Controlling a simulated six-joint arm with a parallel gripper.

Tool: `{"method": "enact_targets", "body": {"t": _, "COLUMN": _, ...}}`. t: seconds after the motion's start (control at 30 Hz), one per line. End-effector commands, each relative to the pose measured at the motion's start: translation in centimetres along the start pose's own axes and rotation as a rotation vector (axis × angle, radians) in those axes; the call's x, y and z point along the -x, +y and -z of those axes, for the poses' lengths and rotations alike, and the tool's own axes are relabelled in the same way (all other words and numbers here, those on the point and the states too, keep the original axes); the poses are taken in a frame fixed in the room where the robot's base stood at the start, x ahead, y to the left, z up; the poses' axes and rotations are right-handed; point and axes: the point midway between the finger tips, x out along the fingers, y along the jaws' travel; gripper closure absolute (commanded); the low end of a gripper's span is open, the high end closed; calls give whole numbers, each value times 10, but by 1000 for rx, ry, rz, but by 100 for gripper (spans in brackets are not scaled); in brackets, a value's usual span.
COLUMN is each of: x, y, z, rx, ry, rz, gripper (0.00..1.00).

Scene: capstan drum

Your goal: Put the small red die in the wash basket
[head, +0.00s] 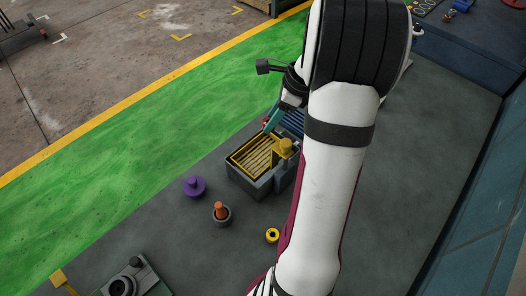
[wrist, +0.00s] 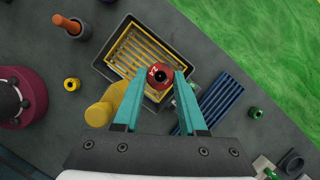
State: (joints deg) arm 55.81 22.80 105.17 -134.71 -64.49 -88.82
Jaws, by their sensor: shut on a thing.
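The small red die (wrist: 159,77) is a round red piece with a dark centre and white marks on its face. My gripper (wrist: 162,76) is shut on it, with a teal finger on each side. In the wrist view the die overlaps the near part of the wash basket (wrist: 123,31), a yellow slatted basket inside a dark grey tub. In the head view the basket (head: 234,161) stands mid-floor. My gripper (head: 268,124) is just beyond its far edge there, with a bit of red at the tip. The die's height above the basket is hard to tell.
A yellow knobbed post (head: 285,147) stands at the basket's side. A blue slatted rack (wrist: 222,99) lies beside the tub. A purple knob (head: 194,187), an orange peg in a dark cup (head: 221,212) and a yellow ring (head: 272,235) stand nearby. My arm hides the area right of the basket.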

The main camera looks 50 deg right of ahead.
Motion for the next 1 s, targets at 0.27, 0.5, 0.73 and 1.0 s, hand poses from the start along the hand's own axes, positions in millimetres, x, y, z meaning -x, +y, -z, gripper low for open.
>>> {"method": "enact_targets", "body": {"t": 0.27, "x": -57, "y": 2, "z": 23, "rx": -1, "ry": 0, "rz": -7, "gripper": 100}}
{"method": "enact_targets", "body": {"t": 0.5, "x": -84, "y": 1, "z": 35, "rx": -1, "ry": 0, "rz": -2, "gripper": 100}}
{"method": "enact_targets", "body": {"t": 0.73, "x": -85, "y": 1, "z": 35, "rx": -1, "ry": 0, "rz": -2, "gripper": 100}}
{"method": "enact_targets", "body": {"t": 1.0, "x": -86, "y": 1, "z": 35, "rx": -1, "ry": 0, "rz": -1, "gripper": 47}}
